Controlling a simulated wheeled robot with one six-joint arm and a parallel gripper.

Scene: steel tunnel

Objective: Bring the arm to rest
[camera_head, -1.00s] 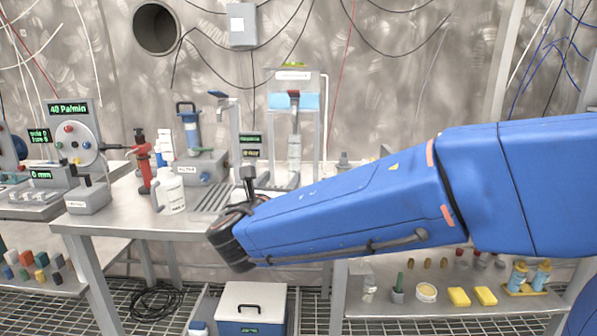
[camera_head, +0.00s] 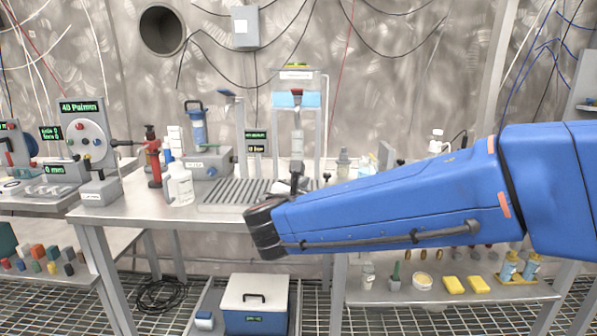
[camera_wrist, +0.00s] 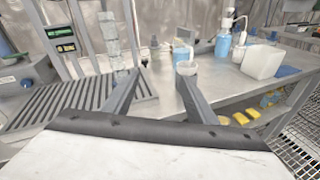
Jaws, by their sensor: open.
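My blue arm reaches in from the right in the head view, its forearm lying across the front of the steel bench (camera_head: 130,208). In the wrist view my gripper (camera_wrist: 158,80) has its two grey fingers spread apart with nothing between them. In the head view the fingers are mostly hidden, and the dark wrist end is in front of the bench's front edge. The slatted drain grate (camera_head: 240,192) is behind the wrist end. In the wrist view the grate (camera_wrist: 60,112) lies to the left of the fingers.
A blue and white cool box (camera_head: 255,303) stands below. Yellow sponges (camera_head: 453,285) lie on the lower right shelf. Bottles (camera_wrist: 223,44) and a white container (camera_wrist: 262,61) stand ahead.

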